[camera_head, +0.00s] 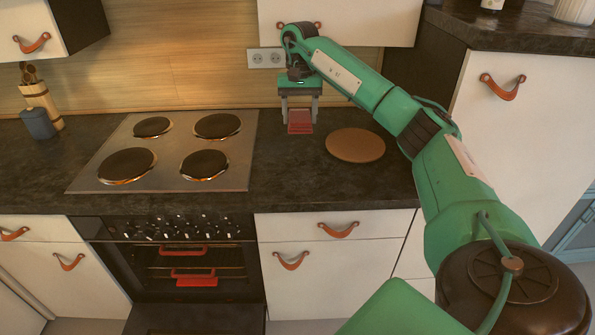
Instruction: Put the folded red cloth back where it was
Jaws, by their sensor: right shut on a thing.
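The folded red cloth (300,122) is between the fingers of my right gripper (300,112), just at the back of the dark countertop, between the stove and the round brown board. The gripper points down and is shut on the cloth. I cannot tell whether the cloth touches the counter. My left gripper is out of view.
A round brown board (355,145) lies right of the cloth. The stove top (165,150) with its burners is to the left. Below it, the oven (190,265) looks open, with red items inside. A utensil holder (40,105) stands far left. A wall socket (266,58) is behind.

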